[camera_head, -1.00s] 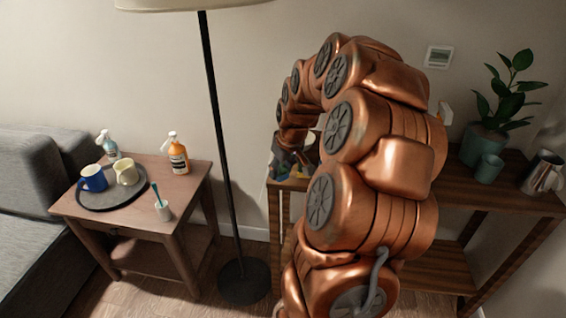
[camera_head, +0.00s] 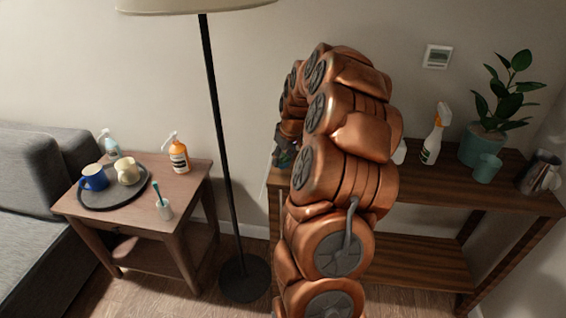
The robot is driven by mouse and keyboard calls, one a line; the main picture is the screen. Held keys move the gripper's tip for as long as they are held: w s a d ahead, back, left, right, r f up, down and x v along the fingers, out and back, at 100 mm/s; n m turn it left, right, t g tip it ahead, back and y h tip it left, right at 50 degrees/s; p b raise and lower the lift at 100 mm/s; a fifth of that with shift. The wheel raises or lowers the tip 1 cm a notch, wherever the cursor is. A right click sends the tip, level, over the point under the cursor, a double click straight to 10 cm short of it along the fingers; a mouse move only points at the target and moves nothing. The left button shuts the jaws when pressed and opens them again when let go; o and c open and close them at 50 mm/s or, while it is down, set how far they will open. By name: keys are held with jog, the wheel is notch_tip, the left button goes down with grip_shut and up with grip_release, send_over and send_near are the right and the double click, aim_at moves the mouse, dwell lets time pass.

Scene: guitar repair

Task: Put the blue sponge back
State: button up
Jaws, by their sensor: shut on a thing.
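My gripper (camera_head: 283,152) is small and partly hidden behind my copper arm, at the left end of the wooden shelf unit (camera_head: 420,190). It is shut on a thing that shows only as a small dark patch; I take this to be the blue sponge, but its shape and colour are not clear. I cannot tell whether it touches the shelf top. No other blue sponge shows in view.
A white spray bottle (camera_head: 435,135), potted plant (camera_head: 483,145), teal cup (camera_head: 487,168) and metal pitcher (camera_head: 540,172) stand on the shelf unit's right. A floor lamp (camera_head: 217,130) stands between it and the side table (camera_head: 185,185), which holds a round tray (camera_head: 115,205) with mugs.

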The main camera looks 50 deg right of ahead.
jog(key=shift+f, duration=1.15)
jog(key=shift+f, duration=0.15)
jog(key=o, duration=1.1)
jog(key=b+v, duration=0.1)
jog(key=v, duration=1.1)
jog(key=shift+r, duration=0.2)
